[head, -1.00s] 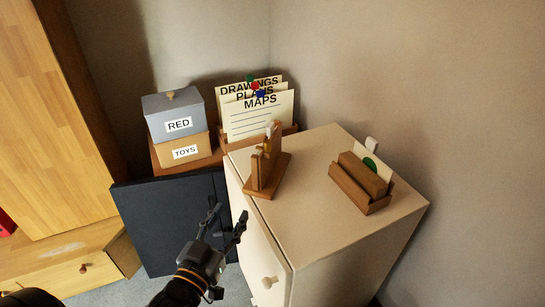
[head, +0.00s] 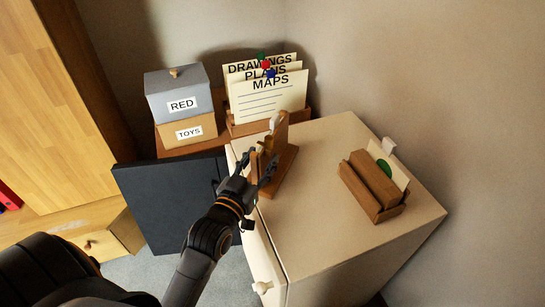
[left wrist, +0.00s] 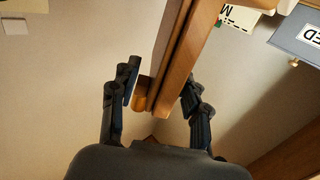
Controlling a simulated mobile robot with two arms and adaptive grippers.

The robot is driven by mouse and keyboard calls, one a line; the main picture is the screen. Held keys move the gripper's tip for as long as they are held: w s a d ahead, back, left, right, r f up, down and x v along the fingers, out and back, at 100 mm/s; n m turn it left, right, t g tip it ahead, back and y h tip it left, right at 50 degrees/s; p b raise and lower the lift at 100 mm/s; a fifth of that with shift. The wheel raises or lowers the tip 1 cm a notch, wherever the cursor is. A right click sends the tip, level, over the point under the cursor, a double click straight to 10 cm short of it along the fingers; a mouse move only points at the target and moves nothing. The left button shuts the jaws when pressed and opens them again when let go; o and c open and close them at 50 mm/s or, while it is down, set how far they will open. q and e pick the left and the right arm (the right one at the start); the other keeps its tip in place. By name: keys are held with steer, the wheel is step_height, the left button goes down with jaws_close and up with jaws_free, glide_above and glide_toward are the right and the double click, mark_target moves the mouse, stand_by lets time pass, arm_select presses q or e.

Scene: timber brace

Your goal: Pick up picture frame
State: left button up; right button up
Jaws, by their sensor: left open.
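An upright wooden piece, seen nearly edge-on, that I take for the picture frame (head: 281,133) stands on a wooden base (head: 286,176) at the left edge of the cream cabinet top. My left gripper (head: 260,169) is at its near left side, fingers open. In the left wrist view the wooden edge of the frame (left wrist: 184,62) runs between the two open fingers (left wrist: 160,84). A small rounded wooden peg (left wrist: 140,95) sticks out beside the left finger. I cannot tell whether either finger touches the wood. The picture face is hidden. My right gripper is not in view.
The cream cabinet (head: 315,225) has a wooden card holder (head: 372,188) on its right side. Behind stand a file rack with paper cards (head: 268,98), a grey box (head: 178,95) and a TOYS box (head: 190,132). A dark panel (head: 165,195) is left of the cabinet.

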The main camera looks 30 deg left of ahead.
arm_select(q)
steer(key=shift+w+a, duration=0.1)
steer(key=shift+w, duration=0.65)
steer(key=w, duration=0.3)
steer(key=shift+w+a+f, duration=0.2)
steer(key=shift+w+f, duration=0.05)
steer(key=shift+f, duration=0.05)
steer(key=shift+w, duration=0.2)
steer(key=shift+s, duration=0.1)
steer(key=shift+c, duration=1.1)
jaws_close()
steer(key=shift+r, duration=0.1)
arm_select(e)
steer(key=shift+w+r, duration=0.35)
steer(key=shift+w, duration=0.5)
